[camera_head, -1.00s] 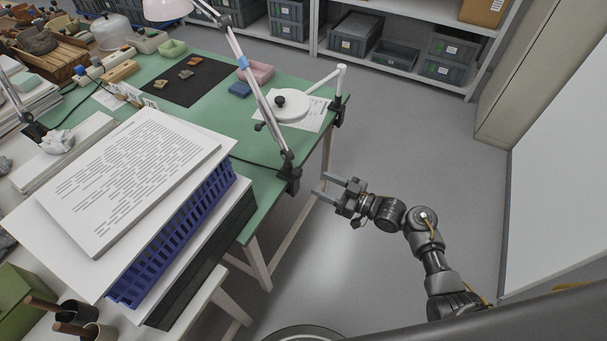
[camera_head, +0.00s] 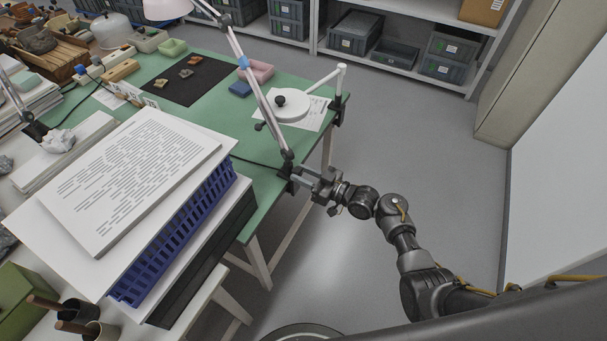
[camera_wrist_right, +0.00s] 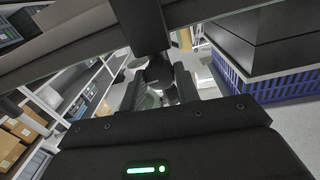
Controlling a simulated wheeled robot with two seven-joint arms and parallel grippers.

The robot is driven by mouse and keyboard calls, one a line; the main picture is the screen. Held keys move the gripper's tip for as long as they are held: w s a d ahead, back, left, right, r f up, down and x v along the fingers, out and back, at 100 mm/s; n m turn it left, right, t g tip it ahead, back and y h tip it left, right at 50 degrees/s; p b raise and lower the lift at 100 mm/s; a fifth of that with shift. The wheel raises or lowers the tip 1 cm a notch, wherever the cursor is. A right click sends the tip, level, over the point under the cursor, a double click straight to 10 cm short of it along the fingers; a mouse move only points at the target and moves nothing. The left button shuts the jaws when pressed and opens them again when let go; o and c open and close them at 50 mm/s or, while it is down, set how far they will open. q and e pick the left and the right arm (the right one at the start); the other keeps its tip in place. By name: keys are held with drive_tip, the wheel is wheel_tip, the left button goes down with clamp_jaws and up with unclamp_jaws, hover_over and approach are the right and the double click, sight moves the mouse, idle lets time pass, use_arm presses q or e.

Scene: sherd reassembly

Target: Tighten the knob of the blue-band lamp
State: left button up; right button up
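The blue-band lamp (camera_head: 265,105) has a pale jointed arm with a blue band, a pinkish-white shade and a black clamp (camera_head: 287,172) at the green table's front edge. A small dark knob (camera_head: 259,126) sticks out from its lower arm. My right gripper (camera_head: 297,176) is at table-edge height beside the clamp, its fingers apart and pointing left at it. I cannot tell whether they touch it. My left gripper is out of view.
A blue basket (camera_head: 180,235) with papers on top stands left of the clamp. A white round turntable (camera_head: 292,110) and a white post (camera_head: 341,80) are at the table's right end. A second lamp (camera_head: 14,100) is at far left. The floor on the right is clear.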

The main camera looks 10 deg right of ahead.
drive_tip(key=c, duration=0.5)
drive_tip(key=shift+o, duration=0.2)
drive_tip(key=shift+r+m+p, duration=0.2)
drive_tip(key=shift+m+p, duration=0.5)
drive_tip(key=shift+m, duration=0.2)
drive_tip(key=shift+f+m+p, duration=0.15)
drive_tip(key=shift+m+p, duration=0.25)
drive_tip(key=shift+m, duration=0.6)
drive_tip(key=shift+f+m, duration=0.1)
drive_tip(key=shift+m, duration=0.2)
drive_tip(key=o, duration=1)
drive_tip(key=shift+c, duration=0.2)
drive_tip(key=shift+d, duration=0.1)
